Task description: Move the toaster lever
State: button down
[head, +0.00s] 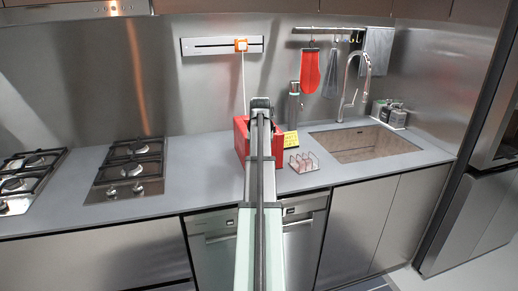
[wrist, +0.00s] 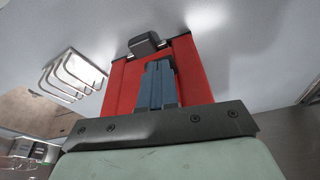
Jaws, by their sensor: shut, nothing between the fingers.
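The red toaster (head: 240,137) stands on the grey counter, partly hidden behind my arm in the head view. In the wrist view the toaster (wrist: 190,62) fills the middle, and a dark block that looks like its lever (wrist: 146,43) sticks out at its far edge. My gripper (wrist: 159,64) is shut and empty, with its blue-grey fingers together over the red body. The fingertips point at the lever and lie just short of it in the picture. I cannot tell whether they touch it. The lever is hidden in the head view.
A small wire rack (head: 304,162) stands close to the right of the toaster; a yellow card (head: 291,139) and a bottle (head: 294,106) are behind it. The sink (head: 362,144) is further right. The counter (head: 200,160) left of the toaster is clear up to the hob (head: 130,168).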

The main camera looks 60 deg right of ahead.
jog(key=shift+s+a+r, duration=0.35)
jog(key=shift+s+a, duration=0.2)
jog(key=shift+a, duration=0.25)
jog(key=v, duration=1.3)
jog(key=shift+r, duration=0.4)
jog(key=shift+a, duration=0.1)
